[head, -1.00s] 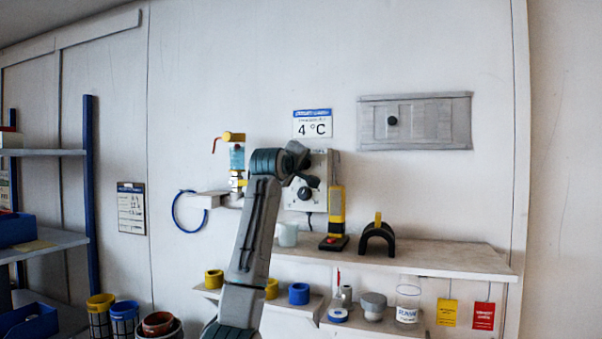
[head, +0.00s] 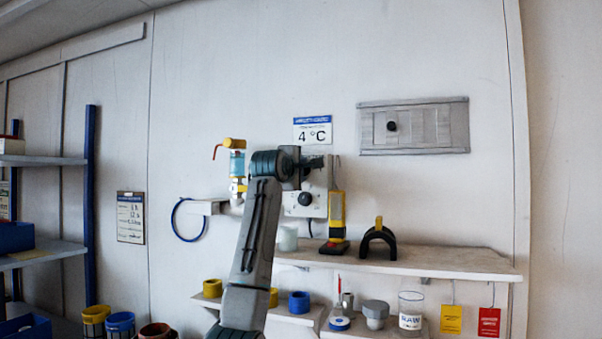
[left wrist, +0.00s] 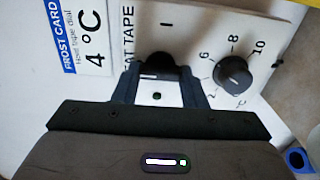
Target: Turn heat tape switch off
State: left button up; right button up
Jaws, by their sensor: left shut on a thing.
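The white heat tape panel (head: 319,209) is on the back wall, and its black numbered dial (head: 305,198) shows low on it. In the left wrist view the lettering "AT TAPE" shows beside a black heat tape switch (left wrist: 158,66), with the dial (left wrist: 234,75) to its right. My left gripper (left wrist: 158,80) is at the switch, one finger on each side, shut on it. In the head view my left gripper (head: 308,170) is at the top of the panel, and my arm hides the switch there. My right gripper is not in view.
A frost card (head: 313,130) reading 4 °C is on the wall above. A yellow and black lamp-like tool (head: 336,212) and a black arch (head: 378,240) stand on the shelf (head: 440,260). A blue-bodied filter (head: 237,163) with a red lever is left of my arm.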

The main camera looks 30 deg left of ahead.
pick_arm(q)
jog(key=shift+f, duration=0.15)
jog(key=o, duration=1)
jog(key=shift+s+a, duration=0.1)
jog(key=shift+a, duration=0.05)
jog(key=shift+s, duration=0.1)
jog(key=b+v, duration=0.5)
jog(key=v, duration=0.5)
jog(key=shift+s, duration=0.3)
